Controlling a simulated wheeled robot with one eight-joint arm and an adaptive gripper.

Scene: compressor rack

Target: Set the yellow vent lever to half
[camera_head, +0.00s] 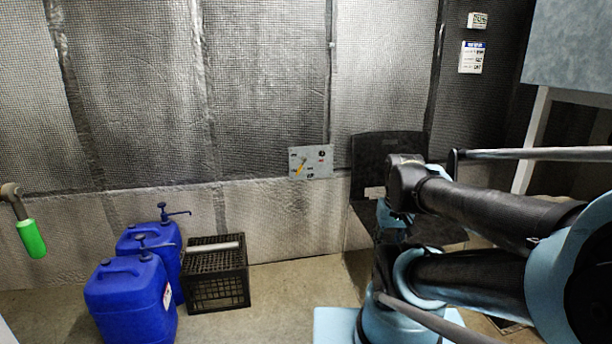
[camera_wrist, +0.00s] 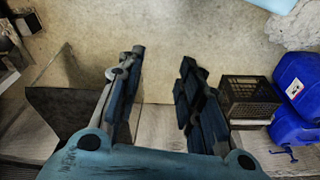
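The yellow vent lever (camera_head: 300,168) is a small tilted bar on a grey panel (camera_head: 322,165) on the back wall in the head view. Its upper end leans to the right. The panel also carries small dark labels and a dark round knob. The lever does not show in the wrist view. My gripper (camera_wrist: 160,80) is open and empty in the wrist view, with two dark fingers apart above bare floor. In the head view my arm is right of the panel, and I cannot make out the fingertips. My gripper is clear of the lever.
Blue jugs (camera_head: 130,301) with pumps and a black crate (camera_head: 219,290) stand on the floor below and left of the panel. A black chair (camera_head: 377,150) stands right of it, by my arm. A green handle (camera_head: 32,238) juts in at far left.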

